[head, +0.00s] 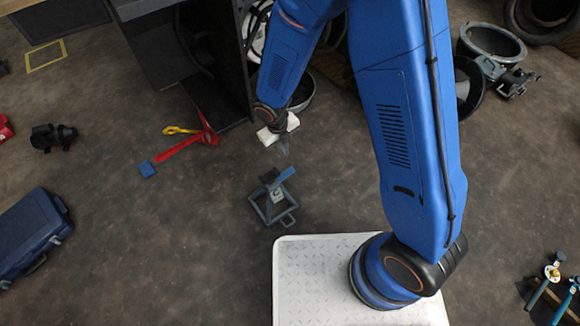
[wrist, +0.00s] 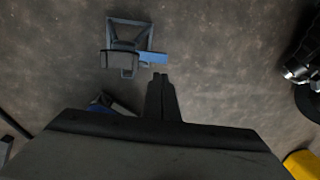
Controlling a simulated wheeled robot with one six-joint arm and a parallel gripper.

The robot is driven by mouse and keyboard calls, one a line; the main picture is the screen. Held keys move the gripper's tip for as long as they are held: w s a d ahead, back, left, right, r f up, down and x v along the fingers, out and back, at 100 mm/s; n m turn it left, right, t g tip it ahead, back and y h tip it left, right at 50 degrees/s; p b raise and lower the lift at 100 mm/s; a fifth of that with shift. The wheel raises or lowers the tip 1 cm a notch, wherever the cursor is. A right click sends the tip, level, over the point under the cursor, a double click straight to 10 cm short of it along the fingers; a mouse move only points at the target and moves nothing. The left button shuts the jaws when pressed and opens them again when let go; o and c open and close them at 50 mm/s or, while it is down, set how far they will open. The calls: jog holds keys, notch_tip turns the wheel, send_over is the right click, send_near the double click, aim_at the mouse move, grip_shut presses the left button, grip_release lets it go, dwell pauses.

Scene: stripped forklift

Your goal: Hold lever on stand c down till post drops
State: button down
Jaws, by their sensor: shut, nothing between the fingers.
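A grey-blue metal stand (head: 258,208) with an open square base is on the floor below my gripper. A blue lever (head: 281,178) sits at its top, tilted, beside a pale post (head: 277,195). My gripper (head: 284,152) is shut and empty, above and just behind the lever in the head view, apart from it. In the wrist view the shut fingertips (wrist: 160,78) are near the right end of the lever (wrist: 153,57), and the stand (wrist: 145,22) lies beyond. I cannot read any letter on the stand, nor tell how far the post is up.
A red tool (head: 180,147), a yellow piece (head: 181,130) and a blue block (head: 147,169) lie to the left. A blue case (head: 30,238) is at far left. A dark machine frame (head: 185,60) stands behind.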

aim_at(289, 171)
jog(key=shift+f, duration=0.1)
jog(key=f, duration=0.4)
jog(key=d+f, duration=0.1)
jog(key=f, duration=0.4)
jog(key=w+f, duration=0.1)
jog(key=f, duration=0.3)
jog(key=shift+d+f, duration=0.3)
